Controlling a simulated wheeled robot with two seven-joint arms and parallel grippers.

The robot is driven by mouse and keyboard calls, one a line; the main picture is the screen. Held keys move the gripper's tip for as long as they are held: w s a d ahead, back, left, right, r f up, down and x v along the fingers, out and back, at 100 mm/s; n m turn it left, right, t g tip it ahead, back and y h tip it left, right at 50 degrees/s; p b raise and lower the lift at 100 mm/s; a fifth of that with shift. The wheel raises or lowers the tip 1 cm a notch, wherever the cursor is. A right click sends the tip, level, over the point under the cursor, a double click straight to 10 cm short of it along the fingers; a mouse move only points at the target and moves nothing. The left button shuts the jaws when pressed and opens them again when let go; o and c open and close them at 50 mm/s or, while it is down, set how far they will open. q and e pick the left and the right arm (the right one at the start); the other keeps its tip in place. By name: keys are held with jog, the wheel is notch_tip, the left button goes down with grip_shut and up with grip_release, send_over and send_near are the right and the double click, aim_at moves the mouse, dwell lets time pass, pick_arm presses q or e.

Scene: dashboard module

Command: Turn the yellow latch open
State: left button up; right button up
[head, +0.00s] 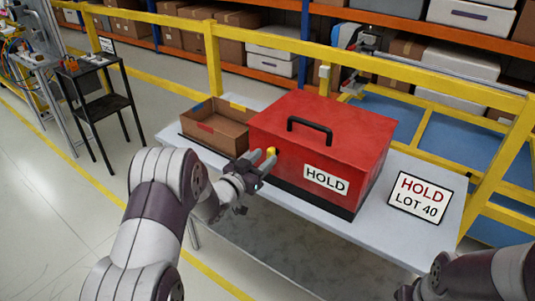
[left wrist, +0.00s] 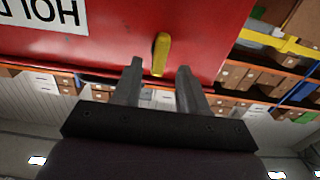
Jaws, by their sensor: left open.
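The yellow latch (head: 271,152) is a small bar on the front face of a red box (head: 335,135) with a black top handle. In the left wrist view the latch (left wrist: 161,53) stands nearly upright in the picture, slightly tilted. My left gripper (head: 263,162) is open at the box's front. In the left wrist view its two fingertips (left wrist: 160,66) lie on either side of the latch's lower end, with gaps showing on both sides. My right arm comes in at the lower right of the head view; its dark end is too unclear to read.
An open cardboard box (head: 213,125) stands left of the red box on the grey table (head: 300,205). A HOLD LOT 40 sign (head: 420,197) lies at the table's right. A yellow rail (head: 400,68) runs behind. A black cart (head: 92,80) stands at left.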

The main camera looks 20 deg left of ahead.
pick_arm(q)
jog(key=shift+w+d+r, duration=0.2)
jog(key=shift+w+d, duration=0.3)
jog(key=shift+w, duration=0.3)
jog(key=shift+w+f, duration=0.1)
jog(key=shift+w, duration=0.3)
jog(key=shift+s, duration=0.1)
grip_shut()
jog(key=shift+n, duration=0.3)
jog(key=n+p, duration=0.1)
jog(key=n, duration=0.4)
jog(key=n+p, duration=0.2)
jog(key=n, duration=0.4)
jog(key=a+f+n+p, duration=0.1)
jog(key=n+p, duration=0.1)
jog(key=n, duration=0.4)
jog(key=shift+w+f, duration=0.1)
jog(key=shift+w, duration=0.1)
jog(key=shift+n, duration=0.3)
